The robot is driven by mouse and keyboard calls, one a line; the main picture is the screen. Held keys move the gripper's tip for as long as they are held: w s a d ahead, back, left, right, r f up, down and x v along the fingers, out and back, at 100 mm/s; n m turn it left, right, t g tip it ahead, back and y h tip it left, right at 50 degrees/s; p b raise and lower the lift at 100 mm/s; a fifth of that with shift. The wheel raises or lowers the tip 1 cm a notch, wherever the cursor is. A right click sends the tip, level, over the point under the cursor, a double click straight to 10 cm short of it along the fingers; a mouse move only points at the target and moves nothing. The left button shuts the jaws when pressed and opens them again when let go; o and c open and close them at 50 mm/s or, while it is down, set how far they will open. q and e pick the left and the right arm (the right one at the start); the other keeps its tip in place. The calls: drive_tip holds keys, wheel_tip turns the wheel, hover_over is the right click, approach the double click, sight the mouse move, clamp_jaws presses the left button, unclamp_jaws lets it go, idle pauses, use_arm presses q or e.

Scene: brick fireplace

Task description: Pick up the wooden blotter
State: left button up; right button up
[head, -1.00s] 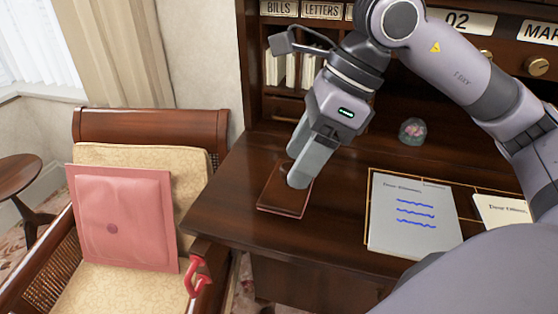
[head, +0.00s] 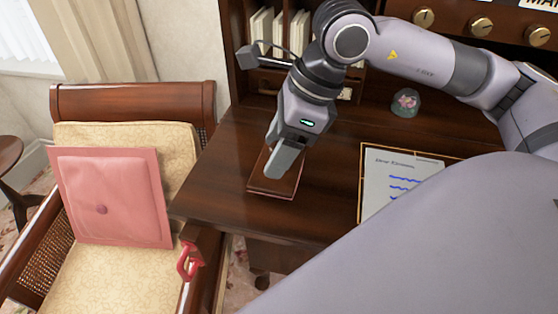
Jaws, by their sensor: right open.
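The wooden blotter (head: 286,184) is a dark brown block with a flat base, lying on the desk near its left front edge. My right gripper (head: 278,172) points down over it, and its fingers hide the middle and top of the blotter. The gripper is open. Whether a finger touches the blotter cannot be told from this angle. My left gripper is not in view.
The wooden desk (head: 225,165) has clear room left of the blotter. A letter (head: 385,180) and a glass paperweight (head: 405,103) lie to the right. A chair with a pink cushion (head: 110,195) stands left. A red hooked object (head: 188,262) is by the desk corner.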

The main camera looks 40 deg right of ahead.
clamp_jaws()
drive_tip(key=shift+r, duration=0.1)
